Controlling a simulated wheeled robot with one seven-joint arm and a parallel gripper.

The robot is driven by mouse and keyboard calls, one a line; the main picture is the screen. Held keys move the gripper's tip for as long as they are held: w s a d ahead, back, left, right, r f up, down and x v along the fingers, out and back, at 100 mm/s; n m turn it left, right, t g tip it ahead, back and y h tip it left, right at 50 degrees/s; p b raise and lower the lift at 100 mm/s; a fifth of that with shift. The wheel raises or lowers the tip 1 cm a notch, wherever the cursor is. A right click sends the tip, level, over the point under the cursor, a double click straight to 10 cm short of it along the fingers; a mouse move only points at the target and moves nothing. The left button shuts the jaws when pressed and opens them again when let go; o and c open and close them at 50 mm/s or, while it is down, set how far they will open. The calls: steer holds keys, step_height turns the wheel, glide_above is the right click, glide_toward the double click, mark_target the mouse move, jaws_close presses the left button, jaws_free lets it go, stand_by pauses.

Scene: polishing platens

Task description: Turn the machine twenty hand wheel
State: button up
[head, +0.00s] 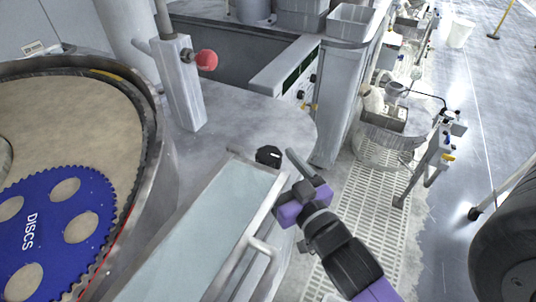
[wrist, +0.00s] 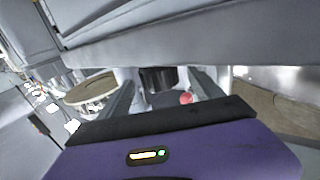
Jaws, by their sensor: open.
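A small black round knob (head: 269,155), which I take to be the hand wheel, stands on the grey machine top near the front corner. In the wrist view it shows as a dark ribbed cylinder (wrist: 158,79) between my two grey fingers. My gripper (head: 290,164) is open, with its fingers toward the knob from the right in the head view. I see no finger closed on it; whether either finger touches it I cannot tell. The second finger is hard to make out in the head view.
A grey post with a red button (head: 207,60) stands behind the knob. A blue toothed disc (head: 58,232) lies on the round platen at left. A pale panel with a metal handle (head: 262,258) lies in front. A grated walkway (head: 372,205) runs along the right.

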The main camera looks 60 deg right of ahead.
mark_target(268, 156)
steer(key=shift+p+x, duration=0.3)
steer(key=shift+x, duration=1.3)
steer(key=shift+c, duration=0.2)
steer(key=c, duration=1.3)
